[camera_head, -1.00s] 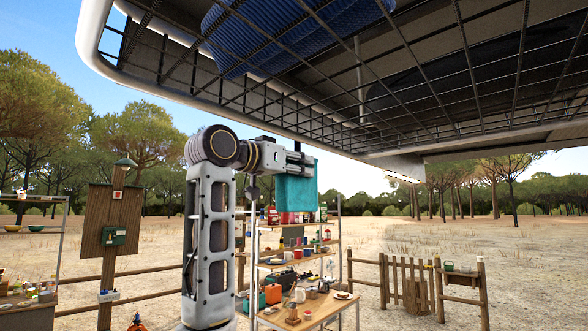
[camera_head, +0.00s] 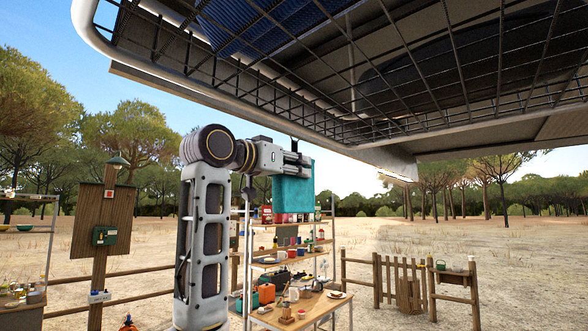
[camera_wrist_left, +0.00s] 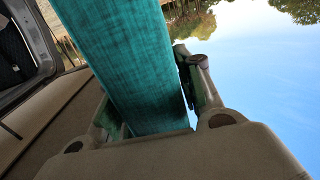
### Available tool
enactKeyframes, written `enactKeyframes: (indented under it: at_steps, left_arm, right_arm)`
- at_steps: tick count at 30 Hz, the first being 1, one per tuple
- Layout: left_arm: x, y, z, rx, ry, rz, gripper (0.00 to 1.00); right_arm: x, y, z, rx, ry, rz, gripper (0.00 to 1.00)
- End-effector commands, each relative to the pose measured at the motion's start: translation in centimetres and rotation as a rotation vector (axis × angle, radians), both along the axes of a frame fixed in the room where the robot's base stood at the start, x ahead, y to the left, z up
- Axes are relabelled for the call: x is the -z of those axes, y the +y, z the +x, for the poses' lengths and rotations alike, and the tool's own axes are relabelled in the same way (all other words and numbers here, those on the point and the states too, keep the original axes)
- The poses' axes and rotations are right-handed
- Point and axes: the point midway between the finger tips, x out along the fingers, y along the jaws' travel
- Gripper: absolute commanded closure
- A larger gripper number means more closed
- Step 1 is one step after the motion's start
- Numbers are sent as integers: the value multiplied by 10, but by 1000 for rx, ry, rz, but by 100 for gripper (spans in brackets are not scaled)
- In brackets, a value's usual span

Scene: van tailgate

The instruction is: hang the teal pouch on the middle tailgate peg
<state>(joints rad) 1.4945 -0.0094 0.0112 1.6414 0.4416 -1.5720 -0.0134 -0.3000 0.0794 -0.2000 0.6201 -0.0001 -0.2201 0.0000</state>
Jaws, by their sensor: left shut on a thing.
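The teal pouch (camera_head: 292,194) hangs from my left gripper (camera_head: 296,160), whose fingers are shut on its top part. In the left wrist view the pouch (camera_wrist_left: 118,58) fills the space between the fingers, with a finger (camera_wrist_left: 200,85) showing at its right side. In the head view the gripper and pouch are just under the near lower edge of the raised tailgate (camera_head: 240,92). A small dark piece (camera_head: 293,143) shows above the gripper near that edge; I cannot tell whether it is a peg. No middle peg shows clearly. My right gripper is out of view.
The tailgate's wire grid (camera_head: 420,75) spreads overhead. Behind the pouch stands a shelf (camera_head: 275,262) with several items, and a table (camera_head: 310,306) in front. A wooden gate (camera_head: 400,280) is at the right. The air right of the pouch looks clear.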

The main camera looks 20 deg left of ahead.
Motion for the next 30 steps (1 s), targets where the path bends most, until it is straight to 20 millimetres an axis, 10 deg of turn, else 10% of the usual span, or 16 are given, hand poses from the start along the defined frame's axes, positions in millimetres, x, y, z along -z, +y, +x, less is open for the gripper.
enactKeyframes:
  at_steps: [8, 9, 14, 30]
  left_arm:
    - [0, 0, 0, 0, -1, 0, 92]
    - [0, 0, 0, 0, -1, 0, 60]
    - [0, 0, 0, 0, -1, 0, 40]
    - [-1, 4, -7, 0, -2, -1, 40]
  right_arm:
    - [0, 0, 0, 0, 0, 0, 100]
    - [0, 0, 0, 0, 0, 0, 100]
    - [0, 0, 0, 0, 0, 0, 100]
    - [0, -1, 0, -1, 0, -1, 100]
